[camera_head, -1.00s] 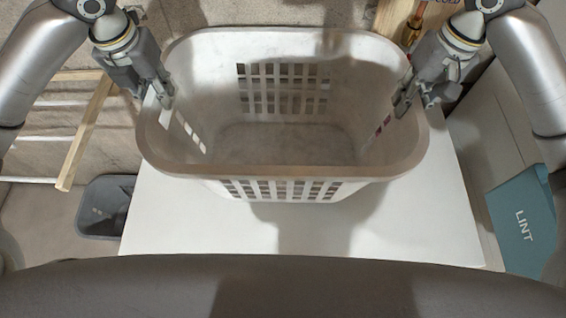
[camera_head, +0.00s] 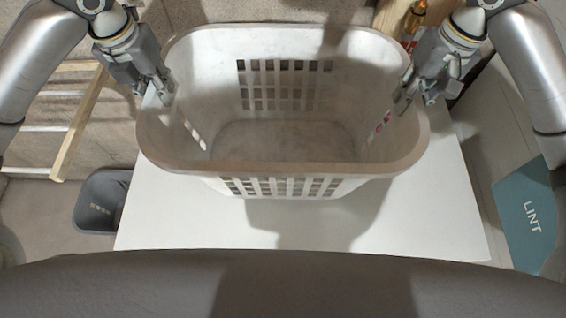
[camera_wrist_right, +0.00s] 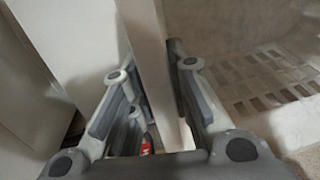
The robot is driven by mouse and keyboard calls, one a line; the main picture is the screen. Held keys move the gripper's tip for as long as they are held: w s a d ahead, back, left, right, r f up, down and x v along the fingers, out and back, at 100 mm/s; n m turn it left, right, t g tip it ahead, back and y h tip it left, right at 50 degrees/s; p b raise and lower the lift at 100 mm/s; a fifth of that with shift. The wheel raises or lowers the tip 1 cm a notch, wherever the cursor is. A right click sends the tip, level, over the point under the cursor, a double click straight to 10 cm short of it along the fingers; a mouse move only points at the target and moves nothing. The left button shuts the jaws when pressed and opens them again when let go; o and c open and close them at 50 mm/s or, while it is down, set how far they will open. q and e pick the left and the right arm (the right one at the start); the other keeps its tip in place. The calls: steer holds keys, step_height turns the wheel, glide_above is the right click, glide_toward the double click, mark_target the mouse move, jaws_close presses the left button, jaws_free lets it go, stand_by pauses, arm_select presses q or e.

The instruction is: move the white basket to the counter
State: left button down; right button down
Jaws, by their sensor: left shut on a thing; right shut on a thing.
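The white basket (camera_head: 290,168) is upright and empty, with slotted walls, in the middle of the head view. It is over a white flat top (camera_head: 400,225), which I take to be the counter; I cannot tell whether it touches it. My left gripper (camera_head: 163,92) is shut on the basket's left rim. My right gripper (camera_head: 405,95) is shut on its right rim. In the right wrist view the rim (camera_wrist_right: 150,50) passes between the fingers of my right gripper (camera_wrist_right: 155,85), and the slotted basket wall (camera_wrist_right: 270,80) shows to the right. The fingertips are partly hidden.
A grey bin (camera_head: 98,200) stands on the floor at the left, below a wooden rack (camera_head: 80,125). A teal box marked LINT (camera_head: 527,215) is at the right, beside a pale cabinet side (camera_head: 480,140). A wall is behind the basket. The white top is bare in front.

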arm_select(q)
steer(key=shift+w+f+b, duration=0.1)
steer(key=shift+f+b, duration=0.3)
steer(key=shift+f, duration=0.15)
step_height(320, 180, down, 3)
steer(key=b, duration=0.2)
steer(key=shift+a+r+b, duration=0.15)
steer(key=shift+r+b, duration=0.05)
steer(key=shift+b, duration=0.1)
arm_select(e)
step_height(320, 180, down, 4)
steer(key=shift+r, duration=0.15)
arm_select(q)
steer(key=c, duration=1.3)
jaws_free()
steer(key=shift+s+a, duration=0.15)
steer(key=shift+s, duration=0.05)
arm_select(e)
steer(key=c, duration=1.4)
jaws_free()
steer(key=shift+s+a, duration=0.1)
steer(key=shift+a, duration=0.15)
steer(key=shift+o, duration=0.2)
